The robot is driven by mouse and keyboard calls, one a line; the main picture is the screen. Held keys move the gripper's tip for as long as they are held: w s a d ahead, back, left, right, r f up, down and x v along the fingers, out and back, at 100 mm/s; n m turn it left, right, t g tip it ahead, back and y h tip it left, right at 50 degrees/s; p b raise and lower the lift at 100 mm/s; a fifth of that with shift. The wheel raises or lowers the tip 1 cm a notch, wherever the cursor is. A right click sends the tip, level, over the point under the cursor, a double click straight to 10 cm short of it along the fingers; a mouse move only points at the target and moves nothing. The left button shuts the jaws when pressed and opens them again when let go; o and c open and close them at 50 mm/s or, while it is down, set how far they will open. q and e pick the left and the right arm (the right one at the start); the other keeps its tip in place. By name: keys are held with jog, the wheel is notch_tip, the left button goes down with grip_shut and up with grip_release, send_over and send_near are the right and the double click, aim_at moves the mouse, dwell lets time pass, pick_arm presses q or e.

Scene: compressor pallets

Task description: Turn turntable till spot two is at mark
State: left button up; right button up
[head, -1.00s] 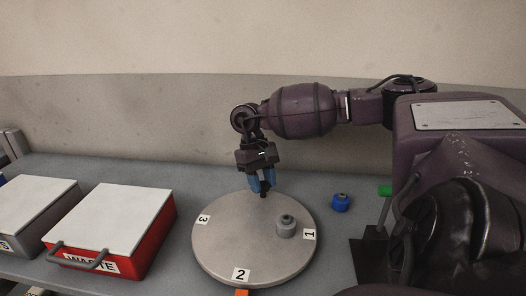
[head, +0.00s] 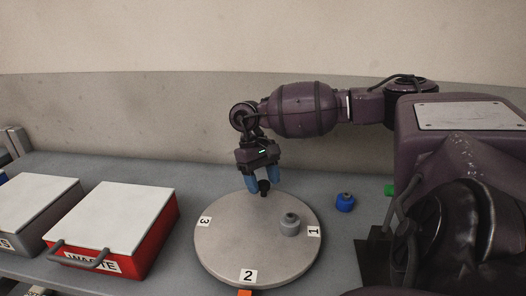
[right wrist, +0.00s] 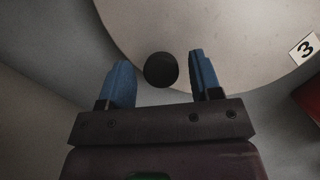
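The round grey turntable (head: 225,252) has number labels 1 (head: 314,231), 2 (head: 248,275) and 3 (head: 205,221). Label 2 is at the front rim, right by the orange mark (head: 244,293), which the picture's bottom edge cuts. A black knob (head: 264,187) stands at the turntable's far rim. My right gripper (head: 264,181) is open above the knob. In the right wrist view the knob (right wrist: 160,70) shows between the blue fingertips (right wrist: 161,63), with a gap on each side. My left gripper is not in view.
A grey cylindrical part (head: 289,226) stands on the turntable near label 1. A blue part (head: 345,203) lies on the table to its right. A red waste bin (head: 152,240) with a white lid and a grey bin (head: 40,225) stand on the left.

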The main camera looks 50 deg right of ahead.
jog(key=shift+r, duration=0.1)
jog(key=v, duration=1)
jog(key=shift+w+r, duration=0.2)
jog(key=shift+r, duration=0.05)
dwell(0.4)
